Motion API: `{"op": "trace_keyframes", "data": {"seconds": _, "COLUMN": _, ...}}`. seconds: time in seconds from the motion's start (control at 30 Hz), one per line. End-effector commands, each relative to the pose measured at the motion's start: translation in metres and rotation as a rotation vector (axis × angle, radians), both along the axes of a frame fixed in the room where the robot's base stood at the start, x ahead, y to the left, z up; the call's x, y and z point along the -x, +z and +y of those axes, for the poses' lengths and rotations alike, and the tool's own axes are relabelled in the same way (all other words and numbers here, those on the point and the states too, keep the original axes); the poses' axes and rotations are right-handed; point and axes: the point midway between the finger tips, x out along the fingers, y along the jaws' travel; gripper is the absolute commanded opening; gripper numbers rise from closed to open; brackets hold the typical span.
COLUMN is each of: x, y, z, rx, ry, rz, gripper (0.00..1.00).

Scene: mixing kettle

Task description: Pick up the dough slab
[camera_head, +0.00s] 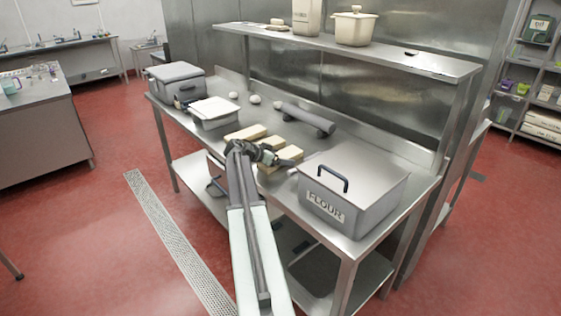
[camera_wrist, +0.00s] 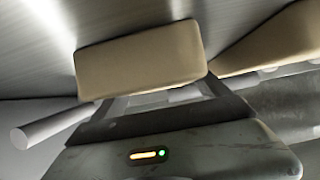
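Pale tan dough slabs lie on the steel worktable in the head view. One slab (camera_head: 245,133) is behind my gripper, another (camera_head: 268,143) is beside it, and a third (camera_head: 280,158) is partly covered by it. My gripper (camera_head: 268,156) is low over this group. In the wrist view, one slab (camera_wrist: 140,60) is close in front of my gripper (camera_wrist: 163,90), and part of another slab (camera_wrist: 270,40) is at the right. The fingers are apart, with their tips near the close slab's lower edge. Whether they touch it is hidden.
A grey box labelled FLOUR (camera_head: 350,195) stands right of the slabs. A dark grey roller (camera_head: 305,119) lies behind them. A lidded container (camera_head: 212,112) and a larger grey box (camera_head: 175,80) are at the left. A shelf (camera_head: 350,55) runs above the table.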

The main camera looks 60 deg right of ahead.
Motion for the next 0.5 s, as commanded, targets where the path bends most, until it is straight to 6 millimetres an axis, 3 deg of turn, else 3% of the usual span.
{"op": "trace_keyframes", "data": {"seconds": 0.03, "x": -0.0002, "y": 0.0001, "z": 0.0002, "rx": 0.000, "ry": 0.000, "rz": 0.000, "gripper": 0.69}}
{"op": "trace_keyframes", "data": {"seconds": 0.2, "x": -0.0005, "y": 0.0002, "z": 0.0005, "rx": 0.000, "ry": 0.000, "rz": 0.000, "gripper": 0.22}}
{"op": "trace_keyframes", "data": {"seconds": 0.3, "x": -0.0005, "y": 0.0006, "z": 0.0006, "rx": 0.001, "ry": 0.000, "rz": 0.001, "gripper": 0.00}}
{"op": "trace_keyframes", "data": {"seconds": 0.5, "x": -0.0008, "y": 0.0011, "z": 0.0008, "rx": 0.001, "ry": 0.000, "rz": 0.001, "gripper": 0.00}}
